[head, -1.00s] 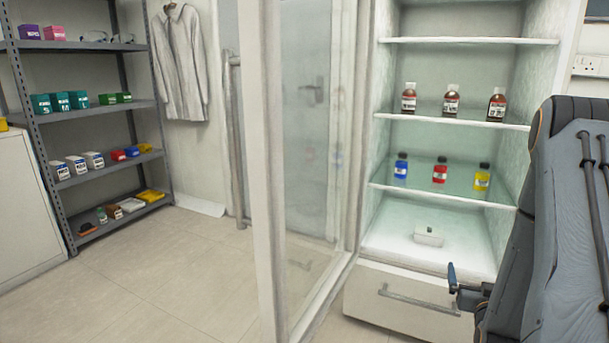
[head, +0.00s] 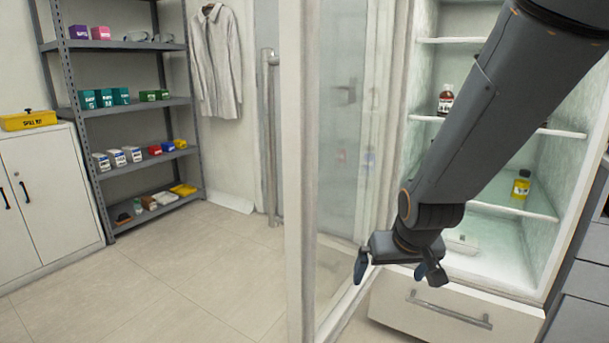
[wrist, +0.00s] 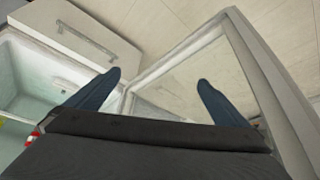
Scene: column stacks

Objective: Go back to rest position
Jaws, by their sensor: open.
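My gripper (head: 395,272) is open and empty in the head view. It hangs in front of the open fridge (head: 545,275), just right of the opened glass door (head: 296,200). In the wrist view, the two dark blue fingers of my gripper (wrist: 160,90) are spread wide, with the door frame (wrist: 180,52) and glass behind them. A brown bottle (head: 446,100) and a yellow bottle (head: 521,185) show on two shelves. A small white item (head: 462,243) lies at the fridge bottom, partly hidden.
The fridge drawer (head: 440,310) is closed below the opening. A metal rack (head: 128,105) with boxes and a white cabinet (head: 45,200) with a yellow case (head: 28,120) stand at left. A white coat (head: 216,60) hangs on the wall. The floor (head: 190,275) at left is clear.

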